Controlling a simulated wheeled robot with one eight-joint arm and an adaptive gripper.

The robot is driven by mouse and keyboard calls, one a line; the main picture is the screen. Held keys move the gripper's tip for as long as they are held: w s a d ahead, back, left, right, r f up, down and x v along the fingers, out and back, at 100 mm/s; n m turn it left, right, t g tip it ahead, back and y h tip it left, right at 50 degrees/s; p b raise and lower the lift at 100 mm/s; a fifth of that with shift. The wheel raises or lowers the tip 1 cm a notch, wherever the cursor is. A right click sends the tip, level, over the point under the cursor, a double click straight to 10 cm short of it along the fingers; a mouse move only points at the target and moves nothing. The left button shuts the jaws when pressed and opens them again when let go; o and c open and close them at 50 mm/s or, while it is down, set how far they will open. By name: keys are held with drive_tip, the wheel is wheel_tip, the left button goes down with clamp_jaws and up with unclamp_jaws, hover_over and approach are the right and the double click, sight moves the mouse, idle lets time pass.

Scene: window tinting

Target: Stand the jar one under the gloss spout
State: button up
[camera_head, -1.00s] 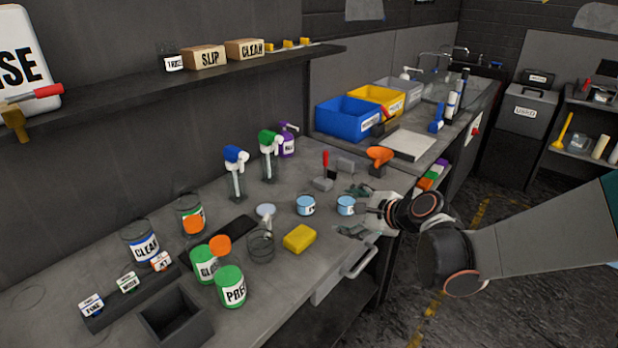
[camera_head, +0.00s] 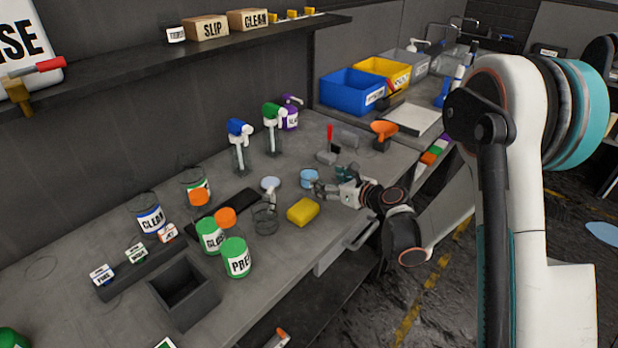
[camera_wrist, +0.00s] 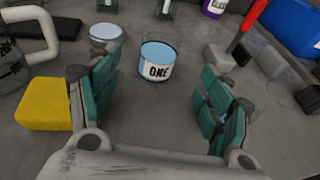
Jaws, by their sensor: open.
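Jar one (camera_wrist: 158,68) is a clear jar of light blue liquid with a white label reading ONE. It stands upright on the bench ahead of my gripper (camera_wrist: 161,78), centred between the spread teal fingers and not gripped. It also shows in the head view (camera_head: 309,179), just left of my gripper (camera_head: 328,187), which is low over the bench. Two pump dispensers stand behind to the left, one with a green head (camera_head: 271,115) and one with a blue head (camera_head: 238,130). I cannot read which is the gloss spout.
A yellow sponge (camera_head: 303,211) and a clear mug (camera_head: 265,217) lie left of my gripper. A pale round lid (camera_wrist: 105,32) is behind them.

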sight(315, 171)
drive_tip(key=x, duration=0.2)
drive_tip(key=shift+w+a+f, duration=0.1)
drive_tip(key=shift+w+a, duration=0.15)
drive_tip(key=shift+w, duration=0.05)
drive_tip(key=shift+r+b+x, duration=0.2)
drive_tip(key=shift+b+x, duration=0.2)
drive_tip(key=shift+x, duration=0.5)
drive_tip(key=shift+r+b+x, duration=0.2)
drive_tip(key=shift+b+x, duration=0.2)
drive_tip(key=shift+x, duration=0.45)
drive_tip(key=shift+r+b+x, duration=0.15)
drive_tip(key=shift+b+x, duration=0.25)
drive_tip(key=shift+x, duration=0.5)
drive_tip(key=shift+a, duration=0.1)
drive_tip(key=shift+c, duration=0.2)
drive_tip(key=c, duration=1.2)
drive_tip(key=shift+r, duration=0.1)
